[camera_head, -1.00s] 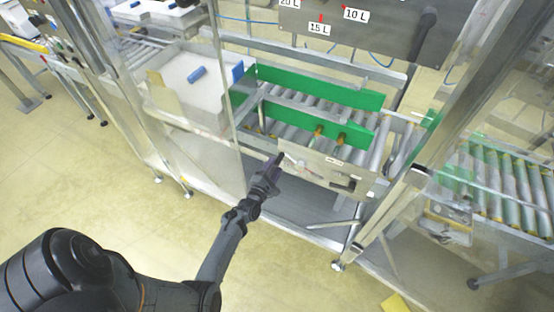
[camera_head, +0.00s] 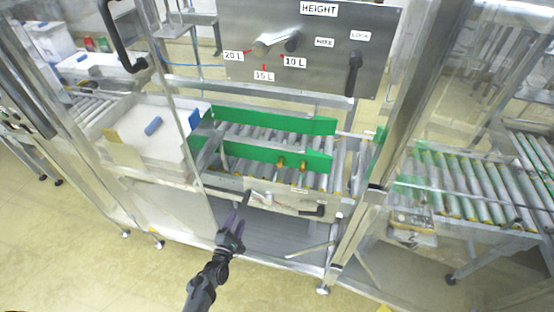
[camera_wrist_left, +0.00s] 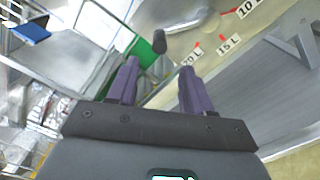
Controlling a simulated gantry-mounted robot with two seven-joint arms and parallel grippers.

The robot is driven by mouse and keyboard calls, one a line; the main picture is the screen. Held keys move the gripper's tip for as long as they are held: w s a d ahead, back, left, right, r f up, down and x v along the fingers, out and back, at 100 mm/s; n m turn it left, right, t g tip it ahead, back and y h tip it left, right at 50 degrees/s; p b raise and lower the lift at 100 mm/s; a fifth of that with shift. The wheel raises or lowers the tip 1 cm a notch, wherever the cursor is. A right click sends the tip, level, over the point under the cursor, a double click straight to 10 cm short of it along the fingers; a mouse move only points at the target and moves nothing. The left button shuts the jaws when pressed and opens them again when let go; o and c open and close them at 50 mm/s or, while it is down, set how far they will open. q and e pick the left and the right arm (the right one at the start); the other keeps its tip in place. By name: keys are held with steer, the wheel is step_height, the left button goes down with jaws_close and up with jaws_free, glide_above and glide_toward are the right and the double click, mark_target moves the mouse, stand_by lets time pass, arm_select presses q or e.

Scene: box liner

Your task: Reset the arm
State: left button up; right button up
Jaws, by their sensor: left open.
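My left gripper (camera_head: 233,222) reaches up from the bottom of the head view, in front of the machine's lower edge. It is open and empty, and its two purple fingers stand apart in the left wrist view (camera_wrist_left: 158,75). The steel front plate (camera_head: 280,197) with levers and a black handle is just beyond and right of the fingertips, with a gap that I cannot judge. My right gripper is in neither current view.
A roller conveyor with green side guides (camera_head: 265,158) lies behind the plate. A white box (camera_head: 140,132) stands at the left behind a clear panel. A HEIGHT panel (camera_head: 315,50) with levers is above. Metal frame posts stand at both sides. Yellow floor is open at the lower left.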

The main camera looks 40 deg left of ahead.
arm_select(q)
steer(key=s+f+m+h, duration=0.1)
steer(key=s+f+m, duration=0.15)
steer(key=s, duration=0.25)
steer(key=s+d+r+m+g+h, duration=0.2)
steer(key=d+r+m+g+h, duration=0.15)
steer(key=d+r+m, duration=0.4)
steer(key=s+d+r+m+g+h, duration=0.1)
steer(key=d+r+m+g+h, duration=0.25)
steer(key=d+m, duration=0.7)
steer(key=s+d+r+m+g, duration=0.2)
steer(key=s+r+m+g, duration=0.1)
steer(key=s+m, duration=0.25)
steer(key=s+d+r+m+g, duration=0.2)
steer(key=s+m+g, duration=0.15)
steer(key=s, duration=0.25)
step_height(320, 180, up, 23)
steer(key=p, duration=2.3)
steer(key=shift+s+r+m+y, duration=0.15)
steer(key=shift+r+m+y, duration=0.05)
steer(key=shift+m+y, duration=0.25)
steer(key=shift+t, duration=0.25)
